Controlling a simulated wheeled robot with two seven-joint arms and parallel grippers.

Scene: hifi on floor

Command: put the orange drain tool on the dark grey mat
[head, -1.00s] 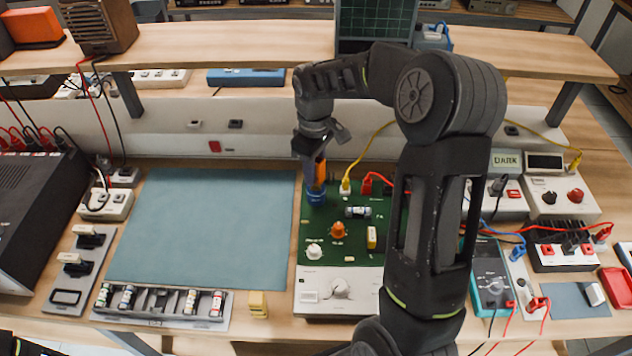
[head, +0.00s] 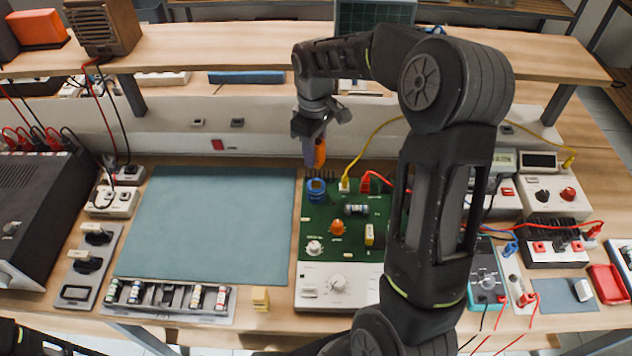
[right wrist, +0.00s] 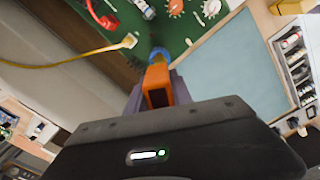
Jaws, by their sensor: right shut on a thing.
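The orange drain tool (head: 320,153) is held in my right gripper (head: 312,150), above the back of the green circuit board. In the right wrist view its orange body (right wrist: 157,84) shows between the fingers, with the blue ring part (right wrist: 159,54) beyond its end. In the head view the blue ring part (head: 317,190) is on the board, below the tool. No mat looks plainly dark grey. A large blue-grey mat (head: 205,225) lies left of the board; a smaller slate-coloured mat (head: 553,298) lies far right. My left gripper is not recognisable; only dark arm parts show at bottom left.
The green board (head: 345,262) has knobs, a yellow lead and a red lead. A component tray (head: 175,299) stands at the large mat's front edge. A raised shelf (head: 230,45) runs behind. Meters and leads crowd the right side. The large mat is bare.

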